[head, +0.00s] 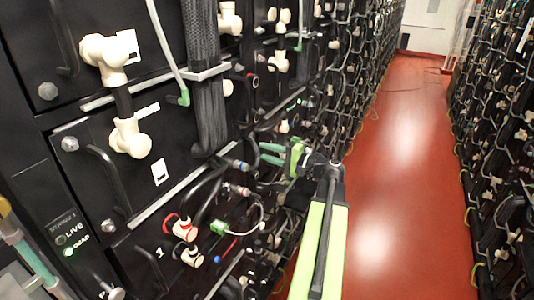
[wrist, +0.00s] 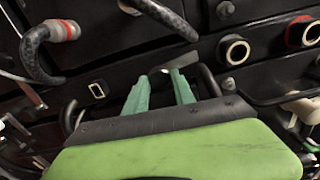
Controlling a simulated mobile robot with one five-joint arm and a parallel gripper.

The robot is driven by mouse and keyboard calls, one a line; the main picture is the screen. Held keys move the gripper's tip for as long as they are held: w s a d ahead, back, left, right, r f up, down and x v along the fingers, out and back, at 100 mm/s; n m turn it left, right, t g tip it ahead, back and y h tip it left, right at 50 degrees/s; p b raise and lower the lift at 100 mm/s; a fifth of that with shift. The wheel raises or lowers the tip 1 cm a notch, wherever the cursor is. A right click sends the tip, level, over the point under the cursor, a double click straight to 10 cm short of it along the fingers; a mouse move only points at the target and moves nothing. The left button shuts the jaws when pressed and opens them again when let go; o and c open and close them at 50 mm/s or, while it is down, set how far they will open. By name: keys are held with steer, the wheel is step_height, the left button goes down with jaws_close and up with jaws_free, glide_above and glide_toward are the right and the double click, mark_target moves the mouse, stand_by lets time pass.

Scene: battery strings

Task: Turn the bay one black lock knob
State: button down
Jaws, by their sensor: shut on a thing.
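My gripper (head: 264,153) reaches left to the black battery rack in the head view, its green fingers pointing at the front panel. In the wrist view my gripper (wrist: 163,74) has its two fingertips on either side of a small dark knob (wrist: 158,71), the black lock knob, and is shut on it. The fingers and the green gripper body cover much of the knob, so its turn angle cannot be told. In the head view the knob is too small to make out. A panel marked 1 (head: 160,252) is at lower left.
The red aisle floor (head: 400,170) is clear to the right.

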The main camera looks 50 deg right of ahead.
steer(key=shift+m, duration=0.7)
steer(key=shift+f, duration=0.1)
steer(key=c, duration=1.1)
jaws_free()
steer(key=shift+o, duration=0.2)
steer(key=v, duration=1.7)
steer(key=shift+s, duration=0.25)
